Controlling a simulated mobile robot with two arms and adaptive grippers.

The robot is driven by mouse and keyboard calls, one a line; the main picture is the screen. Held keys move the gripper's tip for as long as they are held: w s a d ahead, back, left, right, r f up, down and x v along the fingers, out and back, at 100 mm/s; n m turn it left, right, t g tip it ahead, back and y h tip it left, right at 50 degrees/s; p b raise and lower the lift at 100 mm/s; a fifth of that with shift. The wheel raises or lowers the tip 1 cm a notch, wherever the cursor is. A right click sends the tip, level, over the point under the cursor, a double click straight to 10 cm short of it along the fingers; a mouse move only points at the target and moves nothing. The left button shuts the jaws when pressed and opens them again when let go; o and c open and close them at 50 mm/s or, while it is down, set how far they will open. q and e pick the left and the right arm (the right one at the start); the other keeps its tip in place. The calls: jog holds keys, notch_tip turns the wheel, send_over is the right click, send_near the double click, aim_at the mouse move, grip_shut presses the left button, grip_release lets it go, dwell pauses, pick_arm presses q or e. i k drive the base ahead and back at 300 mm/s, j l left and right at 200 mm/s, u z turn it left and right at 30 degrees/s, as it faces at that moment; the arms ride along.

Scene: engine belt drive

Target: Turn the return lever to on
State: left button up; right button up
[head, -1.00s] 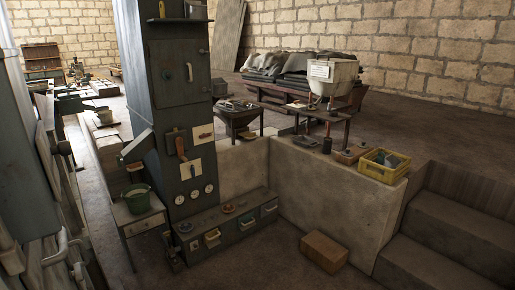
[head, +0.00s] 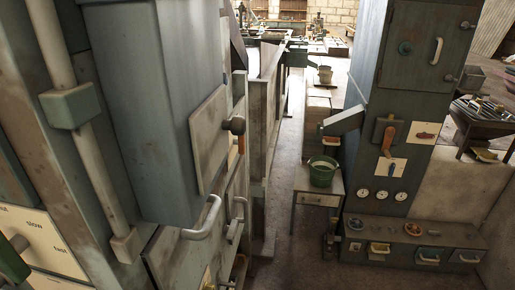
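Two lever-like controls with orange handles show in the head view. One lever (head: 388,138) hangs from a dark mount on the dark cabinet at the right, its handle pointing down with a slight tilt. The other lever (head: 240,142) is on a pale plate on the near machine at the left, its handle also hanging down. I cannot tell which one is the return lever, as no readable on or off label shows at either. Neither of my grippers is in view, and nothing touches either lever.
The large blue-grey machine (head: 150,120) fills the left, with a white bar handle (head: 205,218) sticking out. A slow-fast dial plate (head: 45,240) is at the lower left. A green bucket (head: 322,174) stands on a small table (head: 316,200). Narrow floor (head: 292,245) lies between machine and cabinet.

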aim_at(240, 141)
jog(key=i+l+u, duration=0.15)
jog(key=u, duration=0.3)
jog(key=i+l+u, duration=0.1)
jog(key=l+u, duration=0.2)
jog(key=u, duration=0.15)
jog(key=i+l+u, duration=0.1)
jog(key=l+u, duration=0.2)
jog(key=u, duration=0.15)
jog(key=l+u, duration=0.3)
jog(key=u, duration=0.15)
jog(key=l+u, duration=0.45)
jog(key=j, duration=0.1)
